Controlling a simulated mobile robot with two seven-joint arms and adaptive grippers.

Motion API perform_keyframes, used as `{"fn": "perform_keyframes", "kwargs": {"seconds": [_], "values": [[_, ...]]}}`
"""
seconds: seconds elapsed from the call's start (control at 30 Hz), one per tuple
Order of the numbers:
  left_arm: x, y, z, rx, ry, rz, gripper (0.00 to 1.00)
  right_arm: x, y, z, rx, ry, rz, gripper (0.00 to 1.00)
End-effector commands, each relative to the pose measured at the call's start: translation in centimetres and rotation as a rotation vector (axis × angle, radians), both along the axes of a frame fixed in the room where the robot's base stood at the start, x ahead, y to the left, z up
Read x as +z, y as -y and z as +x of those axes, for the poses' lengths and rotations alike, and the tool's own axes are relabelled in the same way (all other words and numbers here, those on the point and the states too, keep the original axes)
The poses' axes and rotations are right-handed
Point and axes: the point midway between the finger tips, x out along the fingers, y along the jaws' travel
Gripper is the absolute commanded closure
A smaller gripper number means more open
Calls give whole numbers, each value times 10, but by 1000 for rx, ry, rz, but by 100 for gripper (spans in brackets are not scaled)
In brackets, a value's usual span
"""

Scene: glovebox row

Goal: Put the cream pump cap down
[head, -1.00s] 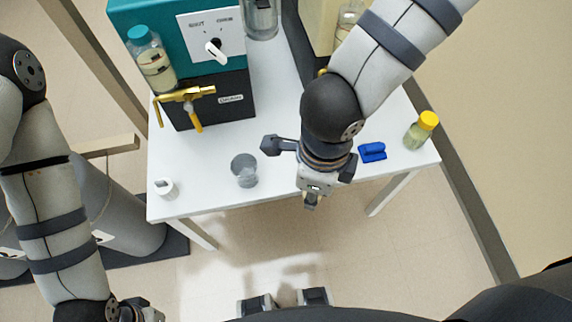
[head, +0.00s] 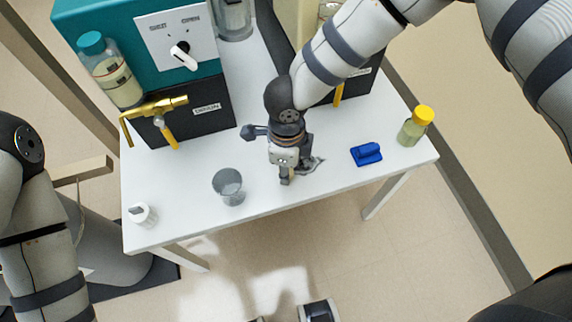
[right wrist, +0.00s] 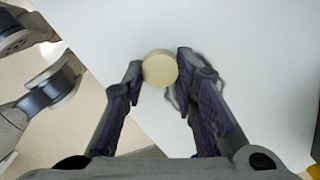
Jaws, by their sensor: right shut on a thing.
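My right gripper (head: 286,172) is low over the front middle of the white table (head: 330,190), with its fingers pointing down. In the right wrist view my right gripper (right wrist: 160,72) is shut on the round cream pump cap (right wrist: 158,66), which sits between the two fingertips. The cap cannot be made out in the head view. A shadow lies on the table close to the fingers. I cannot tell whether the cap touches the table. My left arm shows at the left, but its gripper is out of view.
A blue object (head: 366,154) and a yellow-capped bottle (head: 415,127) are to the right. A small white object (head: 142,215) is at the left corner. A teal and black cabinet (head: 190,105) stands behind, with a brass tap.

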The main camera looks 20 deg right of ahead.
Motion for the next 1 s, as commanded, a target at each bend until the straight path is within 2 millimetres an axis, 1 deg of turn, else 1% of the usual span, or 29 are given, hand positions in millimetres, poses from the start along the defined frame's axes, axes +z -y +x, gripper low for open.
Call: {"fn": "perform_keyframes", "kwargs": {"seconds": [0.13, 0.27, 0.3, 0.33, 0.37, 0.63, 0.7, 0.77, 1.0], "values": [[1, 0, 1, 0, 2, 0, 60, 2, 0, 1, 0, 3, 2, 100], [-1, 0, 0, 0, -1, 0, 60, -2, 0, 0, 0, 2, 1, 100], [0, 0, 0, 0, 0, 0, 60, -1, 0, 1, 0, 3, 1, 65], [0, 0, 0, 0, 0, 0, 60, -1, 0, 1, 0, 3, 1, 58], [0, 0, 0, 0, 0, 0, 60, -1, 0, 1, 0, 3, 1, 53], [0, 0, 0, -1, 1, 0, 60, 0, 0, 1, 0, 3, 1, 53], [2, 0, 2, 0, 5, 0, 60, 6, 0, 2, 0, 5, 2, 53], [4, 0, 3, 0, 11, -1, 60, 17, 0, 2, 0, 8, 2, 53], [15, 0, 13, 1, 43, 0, 60, 85, 0, 3, -1, 10, 3, 53]]}}
